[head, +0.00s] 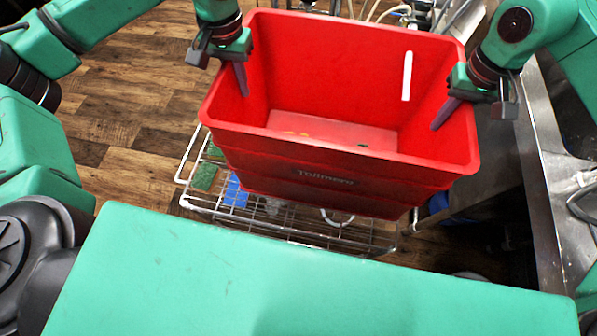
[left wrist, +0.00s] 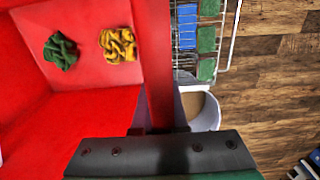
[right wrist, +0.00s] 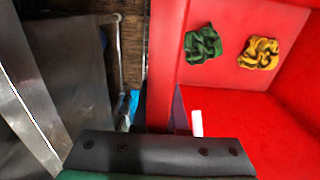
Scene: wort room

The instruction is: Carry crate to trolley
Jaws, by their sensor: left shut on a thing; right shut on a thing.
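The red crate (head: 330,175) hangs level in the middle of the head view, above the wire trolley (head: 184,182). My left gripper (head: 232,72) is shut on its left wall and my right gripper (head: 465,105) is shut on its right wall, each with a purple finger inside. A green cloth (left wrist: 61,50) and a yellow cloth (left wrist: 118,45) lie crumpled in the crate; the right wrist view shows the green cloth (right wrist: 203,44) and yellow cloth (right wrist: 260,53) too. The crate hides much of the trolley. I cannot tell whether the crate touches it.
Green blocks (head: 204,176) and a blue block (head: 236,190) are on the trolley's left part. A pale bucket (left wrist: 205,110) shows below the crate's edge in the left wrist view. A steel counter (head: 552,200) stands close on the right. Wooden floor (head: 125,85) is open on the left.

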